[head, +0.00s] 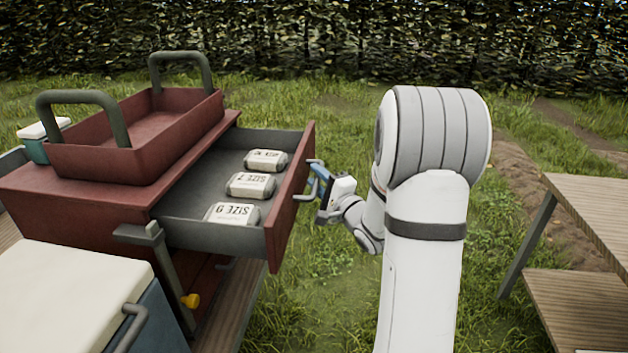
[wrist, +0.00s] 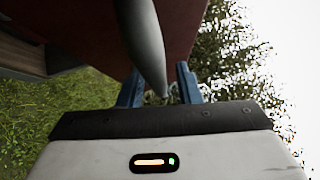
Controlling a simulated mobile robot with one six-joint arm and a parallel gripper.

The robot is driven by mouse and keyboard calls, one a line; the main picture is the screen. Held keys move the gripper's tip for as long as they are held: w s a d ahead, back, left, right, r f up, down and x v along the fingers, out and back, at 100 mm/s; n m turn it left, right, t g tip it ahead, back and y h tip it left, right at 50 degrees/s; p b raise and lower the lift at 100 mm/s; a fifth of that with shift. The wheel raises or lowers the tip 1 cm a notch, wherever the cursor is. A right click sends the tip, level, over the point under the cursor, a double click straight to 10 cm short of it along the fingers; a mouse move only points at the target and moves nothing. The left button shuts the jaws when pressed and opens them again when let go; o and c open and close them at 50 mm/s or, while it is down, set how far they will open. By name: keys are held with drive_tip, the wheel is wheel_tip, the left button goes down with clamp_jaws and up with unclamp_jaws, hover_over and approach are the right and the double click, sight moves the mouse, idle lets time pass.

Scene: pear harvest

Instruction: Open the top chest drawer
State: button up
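The red chest (head: 75,200) stands at the left with its top drawer (head: 277,230) pulled far out to the right. Inside the drawer lie several pale packs marked "SIZE" (head: 250,185). The drawer's grey handle (head: 303,197) is on its red front. My gripper (head: 320,178) is at the far end of this handle. In the wrist view the handle bar (wrist: 145,45) runs down between the two blue fingers (wrist: 160,88). The fingers are apart, with a gap showing between bar and right finger, so my gripper looks open around the handle. Exact contact is hard to see.
A red tray with two grey handles (head: 135,145) sits on the chest. A cooler with a white lid (head: 75,290) stands in front of it. A wooden shelf table (head: 590,215) is at the right. Grass lies between, and a hedge runs behind.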

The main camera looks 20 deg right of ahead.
drive_tip(key=shift+o, duration=0.4)
drive_tip(key=v, duration=0.8)
